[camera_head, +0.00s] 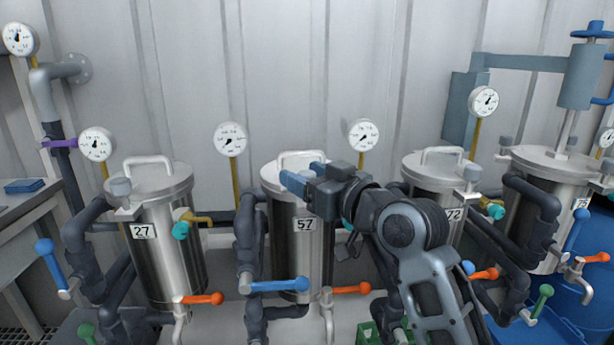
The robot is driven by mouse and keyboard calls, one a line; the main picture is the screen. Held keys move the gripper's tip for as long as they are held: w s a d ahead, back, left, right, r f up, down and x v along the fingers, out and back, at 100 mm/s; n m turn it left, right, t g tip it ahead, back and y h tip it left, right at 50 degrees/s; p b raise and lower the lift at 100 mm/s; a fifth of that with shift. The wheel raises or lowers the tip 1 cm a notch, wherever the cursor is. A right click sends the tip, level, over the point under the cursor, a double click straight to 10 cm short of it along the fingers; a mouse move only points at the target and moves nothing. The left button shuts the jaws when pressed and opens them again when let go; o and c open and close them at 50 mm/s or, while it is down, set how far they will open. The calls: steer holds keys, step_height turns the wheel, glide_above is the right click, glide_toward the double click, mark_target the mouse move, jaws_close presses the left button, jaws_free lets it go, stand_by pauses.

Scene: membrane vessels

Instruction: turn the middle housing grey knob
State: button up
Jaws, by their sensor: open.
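The steel housing marked 57 (316,262) stands upright nearest the picture's middle, with a handled lid. I take it as the middle housing. Similar grey knobs show on housing 27 (121,187) and on housing 72 (472,173). Whether my fingers touch anything is unclear.
Housing 27 (175,260) stands left, housings 72 (423,172) and 75 (540,210) right. Dark pipes, a blue lever (280,286) and orange levers (351,289) crowd the front. A gauge (364,135) rises behind my wrist.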

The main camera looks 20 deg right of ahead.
steer(key=c, duration=0.9)
steer(key=shift+c, duration=0.2)
